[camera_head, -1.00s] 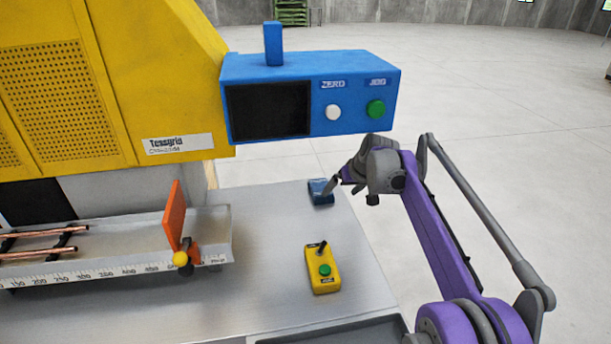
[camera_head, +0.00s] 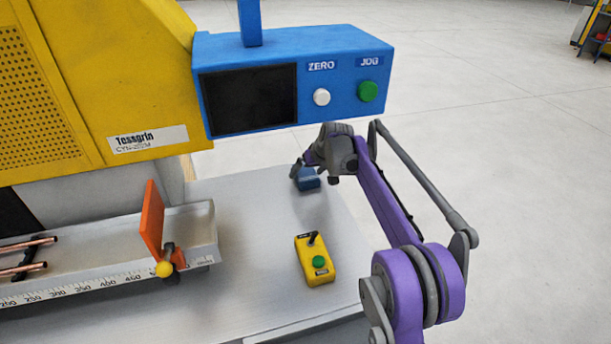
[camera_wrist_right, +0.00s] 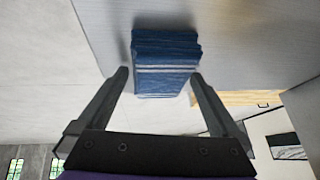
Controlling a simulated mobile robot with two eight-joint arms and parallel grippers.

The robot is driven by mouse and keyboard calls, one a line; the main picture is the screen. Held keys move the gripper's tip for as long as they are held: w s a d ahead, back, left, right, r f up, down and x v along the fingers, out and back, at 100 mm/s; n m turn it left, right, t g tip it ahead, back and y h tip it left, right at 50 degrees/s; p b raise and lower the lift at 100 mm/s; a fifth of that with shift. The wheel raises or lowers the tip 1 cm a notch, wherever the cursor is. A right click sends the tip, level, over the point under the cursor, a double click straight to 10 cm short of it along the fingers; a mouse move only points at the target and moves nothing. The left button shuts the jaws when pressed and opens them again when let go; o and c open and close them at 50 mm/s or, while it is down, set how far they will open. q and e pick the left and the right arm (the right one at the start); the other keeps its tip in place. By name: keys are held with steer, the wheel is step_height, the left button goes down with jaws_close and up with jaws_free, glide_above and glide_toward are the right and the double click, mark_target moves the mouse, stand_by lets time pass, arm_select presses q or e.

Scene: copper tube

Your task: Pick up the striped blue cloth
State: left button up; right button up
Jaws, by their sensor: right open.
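The striped blue cloth (camera_head: 309,181) is a small folded bundle on the grey bench top, near its far right edge. In the right wrist view the cloth (camera_wrist_right: 166,62) shows pale stripes across it and lies at the fingertips, its near end between them. My right gripper (camera_head: 303,170) is at the cloth in the head view, with one finger at the cloth's left side. In the wrist view the right gripper (camera_wrist_right: 160,77) is open, one finger on each side of the cloth. I cannot tell whether either finger touches it. My left gripper is out of view.
A blue control box (camera_head: 295,80) with a dark screen overhangs the bench behind the cloth. A yellow pendant (camera_head: 317,262) with a green button lies nearer on the bench. Copper tubes (camera_head: 25,268) and an orange stop plate (camera_head: 152,220) are at left. Bench between them is clear.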

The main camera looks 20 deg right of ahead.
mark_target(303, 169)
steer(key=shift+c, duration=0.3)
steer(key=c, duration=0.9)
steer(key=shift+c, duration=0.2)
steer(key=shift+r, duration=0.4)
step_height(303, 169, up, 2)
steer(key=shift+r, duration=0.2)
steer(key=s+d, duration=0.2)
steer(key=s, duration=0.3)
steer(key=s+d+b, duration=0.1)
steer(key=s+d, duration=0.1)
steer(key=s, duration=0.4)
steer(key=s+d+b, duration=0.1)
steer(key=s, duration=0.5)
steer(key=shift+d+r, duration=0.1)
steer(key=shift+d, duration=0.3)
